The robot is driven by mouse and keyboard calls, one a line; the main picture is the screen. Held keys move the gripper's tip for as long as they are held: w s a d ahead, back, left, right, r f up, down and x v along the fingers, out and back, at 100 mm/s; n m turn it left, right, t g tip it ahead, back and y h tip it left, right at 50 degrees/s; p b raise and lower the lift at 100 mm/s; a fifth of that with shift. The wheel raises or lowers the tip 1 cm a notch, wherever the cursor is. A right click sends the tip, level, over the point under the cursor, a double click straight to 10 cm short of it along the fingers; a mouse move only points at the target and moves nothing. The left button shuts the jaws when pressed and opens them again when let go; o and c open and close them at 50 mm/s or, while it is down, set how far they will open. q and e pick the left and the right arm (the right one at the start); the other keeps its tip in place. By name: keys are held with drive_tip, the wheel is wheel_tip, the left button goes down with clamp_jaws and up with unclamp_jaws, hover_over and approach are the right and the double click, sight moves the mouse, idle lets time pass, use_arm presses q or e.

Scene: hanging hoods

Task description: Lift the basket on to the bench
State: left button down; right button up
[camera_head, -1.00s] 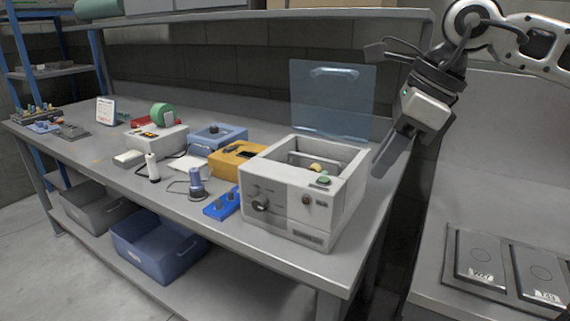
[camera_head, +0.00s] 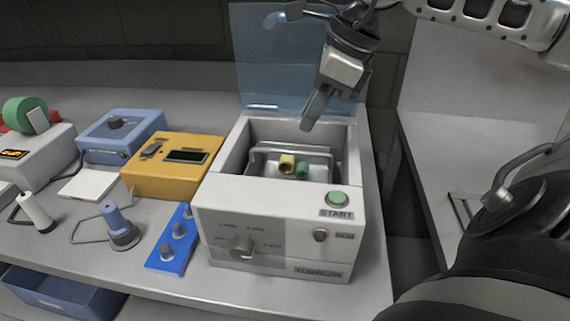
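The basket (camera_head: 262,163) is a grey wire-like frame inside the open white machine (camera_head: 215,215) labelled "TUMBLER". A yellow piece (camera_head: 287,164) and a green piece (camera_head: 303,169) lie in it. The machine stands on the grey bench (camera_head: 145,262). Its clear bluish lid (camera_head: 262,75) is raised at the back. My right gripper (camera_head: 308,123) comes in from the upper right, pointing down above the machine's opening, apart from the basket. Its fingers overlap from this side, so their opening cannot be judged. My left gripper is not in view.
A yellow box (camera_head: 160,180), a blue box (camera_head: 105,150) and a blue block with knobs (camera_head: 172,240) stand left of the machine. A second grey surface (camera_head: 440,165) lies to the right.

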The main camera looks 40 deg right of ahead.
sight(287, 161)
drive_tip(key=p+x, duration=0.1)
drive_tip(key=x, duration=0.3)
drive_tip(key=shift+w+a+f, duration=0.1)
drive_tip(key=shift+w+f, duration=0.05)
drive_tip(key=shift+f, duration=0.2)
drive_tip(key=shift+p+x, duration=1.25)
drive_tip(key=shift+x, duration=1.75)
drive_tip(key=shift+f, duration=0.1)
drive_tip(key=shift+f+b, duration=0.25)
drive_tip(key=shift+b, duration=0.25)
clamp_jaws()
